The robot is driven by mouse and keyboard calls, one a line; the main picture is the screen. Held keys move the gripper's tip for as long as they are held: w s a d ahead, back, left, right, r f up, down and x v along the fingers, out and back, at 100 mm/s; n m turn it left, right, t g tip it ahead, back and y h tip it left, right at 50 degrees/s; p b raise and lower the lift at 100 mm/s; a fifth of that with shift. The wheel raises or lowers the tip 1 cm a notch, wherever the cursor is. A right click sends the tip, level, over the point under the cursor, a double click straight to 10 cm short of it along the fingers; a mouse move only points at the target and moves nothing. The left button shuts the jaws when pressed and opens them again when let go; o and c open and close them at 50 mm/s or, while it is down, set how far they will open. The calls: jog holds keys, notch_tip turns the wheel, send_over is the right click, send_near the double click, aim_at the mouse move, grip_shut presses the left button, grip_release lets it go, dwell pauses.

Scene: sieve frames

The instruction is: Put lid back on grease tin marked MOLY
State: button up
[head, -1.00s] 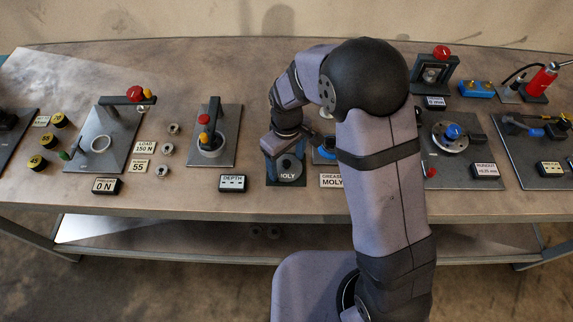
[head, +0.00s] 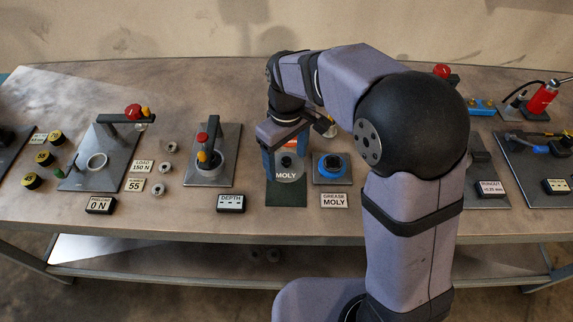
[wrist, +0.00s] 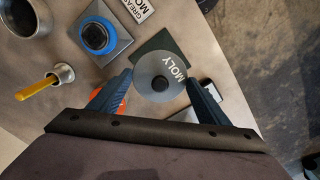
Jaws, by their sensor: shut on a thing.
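The lid (head: 290,174) is a grey disc with MOLY printed on it and a small black knob in its middle. My gripper (head: 286,166) is shut on the lid by its edges and holds it above a dark green mat (head: 286,199). The wrist view shows the lid (wrist: 152,87) level between the blue fingers. The grease tin (head: 324,165) is round and blue, with a dark middle and no lid on it. It stands on a grey square plate just right of the lid, behind the GREASE MOLY label (head: 334,200). It also shows in the wrist view (wrist: 84,37).
A metal cup with a yellow handle (wrist: 36,87) stands behind the tin. Left of my gripper is a plate with a red-topped upright (head: 202,137) and a DEPTH display (head: 230,203). My arm covers the bench right of the tin.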

jog(key=shift+w+d+r, duration=0.15)
jog(key=shift+d+r, duration=0.1)
jog(key=shift+d, duration=0.1)
jog(key=w+d+f+m+p, duration=0.2)
jog(key=w+d+m+p, duration=0.15)
jog(key=d, duration=0.65)
jog(key=w+d+f+m+p, duration=0.2)
jog(key=w+d+m+p, duration=0.15)
jog(key=d, duration=0.65)
jog(key=w+d+r+n, duration=0.4)
jog(key=w+n, duration=0.3)
jog(key=w, duration=0.1)
jog(key=shift+w+d, duration=0.35)
jog(key=shift+d, duration=0.05)
notch_tip(320, 180, down, 4)
jog(key=b, duration=0.3)
jog(key=shift+f, duration=0.15)
jog(key=shift+f+b, duration=0.55)
jog(key=shift+f, duration=0.4)
